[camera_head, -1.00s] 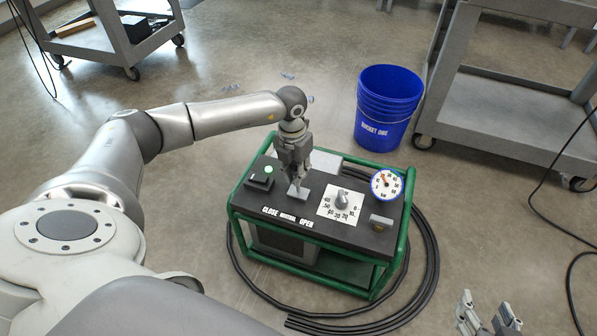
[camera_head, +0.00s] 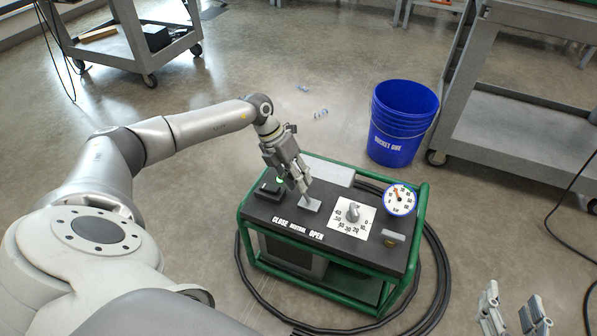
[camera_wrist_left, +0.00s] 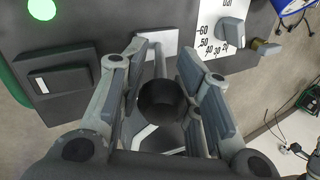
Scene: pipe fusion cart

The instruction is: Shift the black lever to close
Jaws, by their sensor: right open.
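The lever's dark round end (camera_wrist_left: 162,100) shows between the fingers of my left gripper (camera_wrist_left: 165,58) in the left wrist view. The fingers stand apart, one on each side of it; whether they press on it is unclear. In the head view my left gripper (camera_head: 300,184) leans over the lever's light base plate (camera_head: 311,204) and hides most of the lever. The CLOSE label (camera_head: 280,222) is left of the OPEN label (camera_head: 316,236) on the panel's front edge. My right gripper (camera_head: 512,315) is open and empty at the lower right.
The lever is on a dark-topped green-framed cart (camera_head: 345,290). A blue bucket (camera_head: 402,122) stands behind; black hose lies around the cart.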

